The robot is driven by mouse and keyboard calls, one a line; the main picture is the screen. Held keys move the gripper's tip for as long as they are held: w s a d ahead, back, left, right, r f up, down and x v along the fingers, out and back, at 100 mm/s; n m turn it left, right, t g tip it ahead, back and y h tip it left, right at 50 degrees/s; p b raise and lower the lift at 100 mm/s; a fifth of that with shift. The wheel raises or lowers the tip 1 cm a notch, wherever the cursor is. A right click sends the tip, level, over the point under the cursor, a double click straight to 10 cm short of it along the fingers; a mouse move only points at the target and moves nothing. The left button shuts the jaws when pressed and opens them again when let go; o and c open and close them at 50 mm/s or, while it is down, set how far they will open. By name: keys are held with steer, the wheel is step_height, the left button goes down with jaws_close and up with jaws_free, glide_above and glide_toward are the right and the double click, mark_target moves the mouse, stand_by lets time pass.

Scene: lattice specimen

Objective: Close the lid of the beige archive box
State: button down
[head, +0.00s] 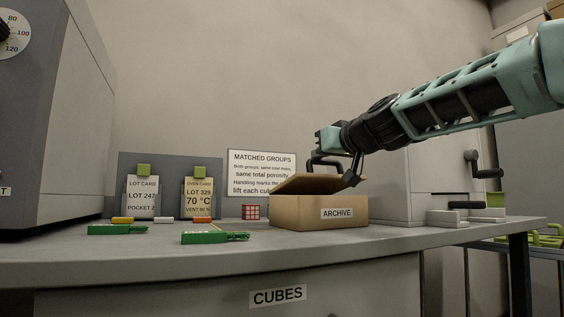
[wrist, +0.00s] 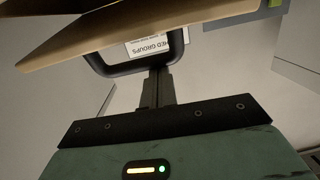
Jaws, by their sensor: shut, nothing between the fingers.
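The beige archive box (head: 290,213) stands on the bench with an ARCHIVE label on its front. Its lid (head: 308,184) is partly open and tilted above the box. My gripper (head: 352,179) is shut and empty, reaching down from the upper right at the lid's right side; whether it touches the lid is unclear. In the wrist view the tan lid panel (wrist: 110,32) crosses the top, close to the dark fingers of my gripper (wrist: 135,66). The inside of the box is hidden.
Green holders (head: 117,229) and (head: 213,238) lie left on the bench, with lot cards (head: 142,197) behind. A red checked cube (head: 250,212) sits just left of the box. A MATCHED GROUPS sign (head: 262,165) stands behind. Grey blocks (head: 446,218) lie right.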

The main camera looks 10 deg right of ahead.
steer(key=shift+s+d+f+b, duration=0.1)
steer(key=shift+s+f+b, duration=0.15)
steer(key=shift+f+b, duration=0.6)
steer(key=shift+s+d+f+b, duration=0.1)
steer(key=shift+s+f+b, duration=0.15)
steer(key=shift+b, duration=1.15)
steer(key=shift+s+f+b, duration=0.3)
steer(key=shift+f+b, duration=0.2)
steer(key=shift+b, duration=0.6)
steer(key=shift+f, duration=0.35)
steer(key=shift+r, duration=0.1)
steer(key=r+p, duration=0.4)
steer(key=r, duration=0.1)
steer(key=shift+w, duration=0.25)
steer(key=s+d+f+b, duration=0.1)
steer(key=s+d, duration=0.1)
steer(key=s, duration=0.7)
steer(key=shift+s+d+f+b, duration=0.25)
steer(key=shift+s+f+b, duration=0.05)
steer(key=shift+f, duration=0.05)
